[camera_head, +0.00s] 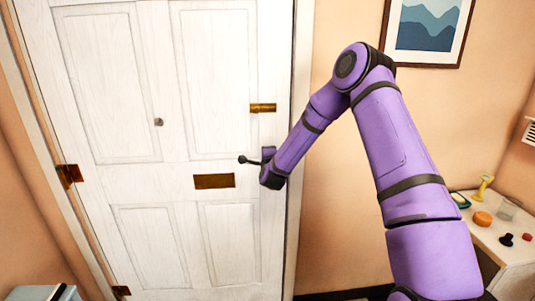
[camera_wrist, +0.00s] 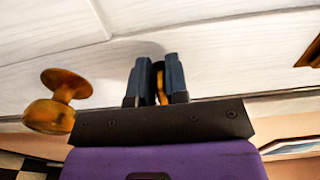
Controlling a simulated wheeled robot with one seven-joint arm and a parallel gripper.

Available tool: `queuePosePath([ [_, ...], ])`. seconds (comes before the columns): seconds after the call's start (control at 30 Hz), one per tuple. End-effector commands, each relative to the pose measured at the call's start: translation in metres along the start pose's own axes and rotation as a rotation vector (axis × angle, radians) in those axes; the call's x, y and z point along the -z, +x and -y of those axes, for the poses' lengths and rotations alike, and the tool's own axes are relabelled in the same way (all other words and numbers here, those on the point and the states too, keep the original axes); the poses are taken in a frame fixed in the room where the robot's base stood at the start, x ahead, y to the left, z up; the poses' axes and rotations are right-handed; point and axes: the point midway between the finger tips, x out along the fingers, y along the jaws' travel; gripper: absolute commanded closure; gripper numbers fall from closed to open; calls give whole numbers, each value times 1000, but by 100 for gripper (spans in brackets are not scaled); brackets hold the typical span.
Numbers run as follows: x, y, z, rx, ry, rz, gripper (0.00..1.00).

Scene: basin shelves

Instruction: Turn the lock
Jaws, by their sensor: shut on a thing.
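In the wrist view, my gripper (camera_wrist: 156,82) has its two dark fingers close together on a small brass-coloured lock piece (camera_wrist: 162,86), of which only a narrow strip shows between them. The fingers point at the white door (camera_wrist: 210,50). In the head view, my gripper is at the right side of the door (camera_head: 140,180), and the lock piece cannot be made out there. The exact angle of the lock piece is hidden by the fingers.
A round brass knob (camera_wrist: 55,105) stands out left of my gripper in the wrist view. The head view shows a brass fitting (camera_head: 263,107) above my gripper and a brass plate (camera_head: 214,181) to its lower left. A side table (camera_head: 510,249) holds several small objects at right.

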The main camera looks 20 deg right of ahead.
Motion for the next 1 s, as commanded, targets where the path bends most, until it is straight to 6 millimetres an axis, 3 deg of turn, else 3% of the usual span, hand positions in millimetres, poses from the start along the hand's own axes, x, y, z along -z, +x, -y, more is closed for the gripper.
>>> queuePosePath([
  [0.5,0,0,-1,-1,-21,-1,100],
  [0.53,0,0,-1,-1,-21,-1,83],
  [0.63,0,0,-1,-1,-20,-1,62],
  [1.0,0,-5,-1,0,-20,0,62],
])
